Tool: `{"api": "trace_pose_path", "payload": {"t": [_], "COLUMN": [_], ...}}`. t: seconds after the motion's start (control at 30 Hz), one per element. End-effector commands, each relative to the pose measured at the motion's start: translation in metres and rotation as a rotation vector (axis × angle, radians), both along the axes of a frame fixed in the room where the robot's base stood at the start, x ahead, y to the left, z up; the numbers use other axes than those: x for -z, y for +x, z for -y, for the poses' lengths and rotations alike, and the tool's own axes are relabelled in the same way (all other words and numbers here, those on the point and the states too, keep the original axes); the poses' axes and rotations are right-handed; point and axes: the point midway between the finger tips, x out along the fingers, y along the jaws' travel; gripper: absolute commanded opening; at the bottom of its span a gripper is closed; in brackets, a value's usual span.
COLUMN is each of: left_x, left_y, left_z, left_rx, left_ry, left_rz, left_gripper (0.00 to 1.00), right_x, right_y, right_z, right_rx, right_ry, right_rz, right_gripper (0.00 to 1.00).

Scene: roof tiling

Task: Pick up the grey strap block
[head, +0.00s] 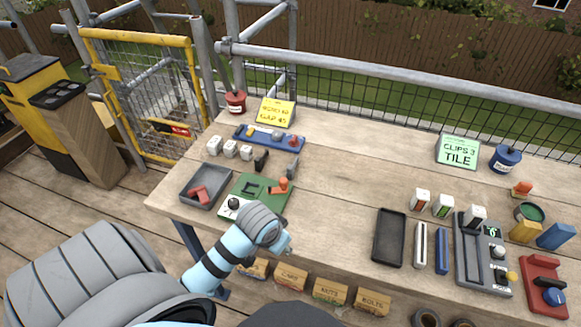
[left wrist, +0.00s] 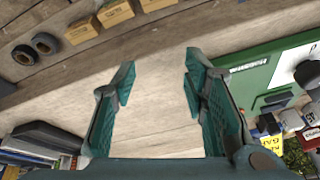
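A small grey block (head: 293,167) stands on the bench behind the green-and-white board (head: 278,199); it is the likeliest strap block, but its details are too small to be sure. A black block (head: 261,160) and several white blocks (head: 231,148) stand to its left. My left gripper (head: 286,246) is near the bench's front edge, in front of the green board and apart from the grey block. In the left wrist view my left gripper (left wrist: 160,72) is open, with nothing between its teal fingers. My right gripper is not in view.
A grey tray (head: 180,203) with red pieces lies left of the board. A blue rack (head: 250,136) lies behind the blocks. An empty black tray (head: 377,255) and a grey fixture (head: 466,276) lie to the right. The middle bench is clear. Labelled boxes (head: 330,291) sit below the front edge.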

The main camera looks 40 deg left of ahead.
Motion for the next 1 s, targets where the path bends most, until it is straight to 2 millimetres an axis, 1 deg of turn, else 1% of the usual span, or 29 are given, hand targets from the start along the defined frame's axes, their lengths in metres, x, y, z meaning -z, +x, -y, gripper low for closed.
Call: {"api": "trace_pose_path", "payload": {"t": [0.03, 0.17, 0.2, 0.27, 0.3, 0.37, 0.4, 0.47, 0.5, 0.57, 0.67, 0.7, 0.8, 0.9, 1.0], "left_x": [-0.007, -0.028, -0.039, -0.058, -0.072, -0.094, -0.108, -0.126, -0.132, -0.130, -0.107, -0.096, -0.072, -0.057, -0.047], "left_y": [0.019, 0.066, 0.082, 0.106, 0.121, 0.140, 0.150, 0.161, 0.166, 0.171, 0.180, 0.184, 0.194, 0.201, 0.206], "left_z": [-0.009, -0.035, -0.045, -0.062, -0.073, -0.089, -0.099, -0.111, -0.116, -0.120, -0.123, -0.124, -0.127, -0.129, -0.131], "left_rx": [-0.016, -0.078, -0.106, -0.152, -0.185, -0.235, -0.265, -0.303, -0.321, -0.335, -0.336, -0.336, -0.334, -0.333, -0.332], "left_ry": [0.005, 0.001, -0.004, -0.014, -0.024, -0.041, -0.053, -0.074, -0.084, -0.093, -0.096, -0.096, -0.095, -0.094, -0.094], "left_rz": [0.009, 0.021, 0.027, 0.036, 0.043, 0.053, 0.061, 0.070, 0.072, 0.073, 0.070, 0.070, 0.073, 0.074, 0.075], "left_gripper": [0.40, 0.40, 0.40, 0.40, 0.40, 0.40, 0.40, 0.40, 0.40, 0.40, 0.40, 0.40, 0.40, 0.40, 0.40], "right_x": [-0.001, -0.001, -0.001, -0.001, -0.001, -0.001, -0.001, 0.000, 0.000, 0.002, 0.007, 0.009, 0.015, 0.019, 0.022], "right_y": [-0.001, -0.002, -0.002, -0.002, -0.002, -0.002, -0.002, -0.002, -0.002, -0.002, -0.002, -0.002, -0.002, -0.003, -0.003], "right_z": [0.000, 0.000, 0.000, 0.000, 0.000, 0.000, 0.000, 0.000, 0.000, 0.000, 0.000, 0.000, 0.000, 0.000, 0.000], "right_rx": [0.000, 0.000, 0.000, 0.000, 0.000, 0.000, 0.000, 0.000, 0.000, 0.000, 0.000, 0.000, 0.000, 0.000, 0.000], "right_ry": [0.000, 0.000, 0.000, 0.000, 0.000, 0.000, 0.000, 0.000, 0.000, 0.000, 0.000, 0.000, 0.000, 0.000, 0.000], "right_rz": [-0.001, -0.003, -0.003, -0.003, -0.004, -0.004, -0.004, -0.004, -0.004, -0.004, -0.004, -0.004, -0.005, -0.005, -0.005], "right_gripper": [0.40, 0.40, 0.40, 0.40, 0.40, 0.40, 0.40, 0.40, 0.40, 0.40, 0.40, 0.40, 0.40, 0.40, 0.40]}}
